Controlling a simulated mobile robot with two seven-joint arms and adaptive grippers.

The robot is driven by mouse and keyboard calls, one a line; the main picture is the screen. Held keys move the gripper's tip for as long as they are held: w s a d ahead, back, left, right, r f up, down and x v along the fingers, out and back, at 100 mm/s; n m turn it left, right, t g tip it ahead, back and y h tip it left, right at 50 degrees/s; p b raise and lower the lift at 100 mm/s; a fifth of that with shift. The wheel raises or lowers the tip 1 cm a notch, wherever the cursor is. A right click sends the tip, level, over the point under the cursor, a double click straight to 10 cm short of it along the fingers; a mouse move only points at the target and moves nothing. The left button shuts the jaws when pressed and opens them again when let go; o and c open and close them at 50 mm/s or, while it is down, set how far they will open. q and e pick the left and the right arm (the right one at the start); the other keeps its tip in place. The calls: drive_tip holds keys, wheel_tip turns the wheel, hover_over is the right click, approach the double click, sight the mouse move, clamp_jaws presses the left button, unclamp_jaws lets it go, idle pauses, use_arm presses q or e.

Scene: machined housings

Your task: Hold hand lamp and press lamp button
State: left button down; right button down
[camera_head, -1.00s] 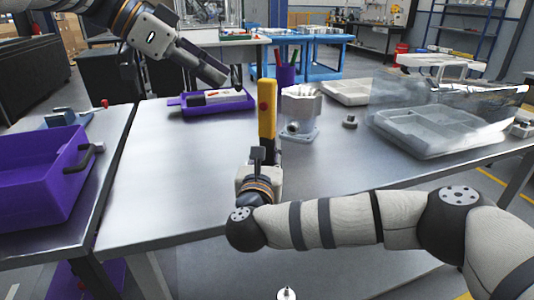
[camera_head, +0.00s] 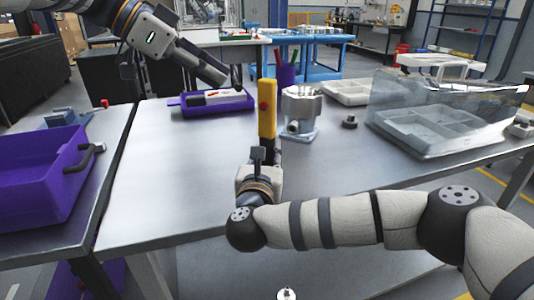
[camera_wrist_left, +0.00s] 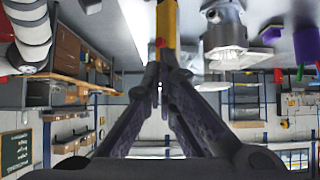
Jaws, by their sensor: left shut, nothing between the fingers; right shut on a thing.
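The hand lamp (camera_head: 267,112) is a yellow bar with a red button (camera_head: 264,105) on its side and a dark lower part. It stands upright above the table. My right gripper (camera_head: 262,160) is shut on its lower part. My left gripper (camera_head: 237,77) is shut and empty, up and left of the lamp in the head view, apart from it in the picture. In the left wrist view the closed left fingertips (camera_wrist_left: 159,76) point toward the lamp (camera_wrist_left: 167,22), with the red button (camera_wrist_left: 159,42) just above them in the picture. I cannot tell the gap in depth.
A grey machined housing (camera_head: 300,112) stands close right of the lamp. A purple tray (camera_head: 218,107) lies behind left, and a clear-walled box with a compartment tray (camera_head: 425,130) is at right. A purple bin (camera_head: 40,185) sits at far left. The table's left middle is clear.

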sight(263, 107)
drive_tip(key=shift+f, duration=0.1)
use_arm(q)
drive_tip(key=s+d+f+n+t+h, duration=0.4)
drive_tip(key=s+f+n+t+h, duration=0.55)
drive_tip(key=n, duration=0.65)
drive_tip(key=w+d+r+g+h, duration=0.1)
drive_tip(key=w+d+g, duration=0.2)
drive_tip(key=w, duration=0.5)
drive_tip(key=shift+r, duration=0.15)
drive_tip(key=shift+w+d+h, duration=0.1)
drive_tip(key=shift+h, duration=0.15)
